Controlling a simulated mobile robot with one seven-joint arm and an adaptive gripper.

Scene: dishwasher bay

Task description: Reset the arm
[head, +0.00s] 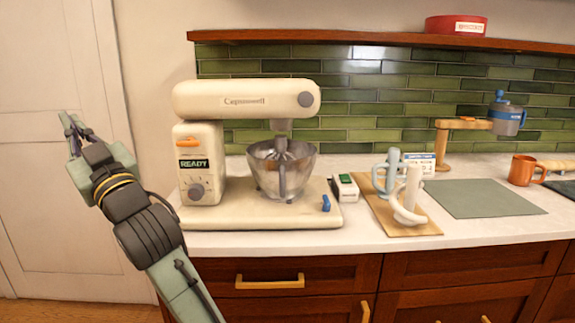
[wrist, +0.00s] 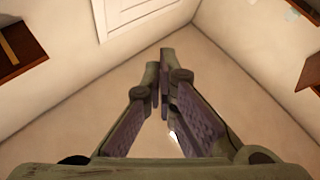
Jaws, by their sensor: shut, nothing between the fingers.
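My gripper (head: 69,122) is raised at the left of the head view, in front of a pale door and clear of the counter. Its fingers point upward and it holds nothing. My arm reaches up from the bottom of the head view, left of the counter.
A cream stand mixer (head: 245,98) with a metal bowl (head: 265,170) stands at the counter's left end, right of my arm. A wooden board (head: 425,229) with cup-like items, a green mat (head: 485,199) and an orange mug (head: 522,171) lie farther right. Drawers are below.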

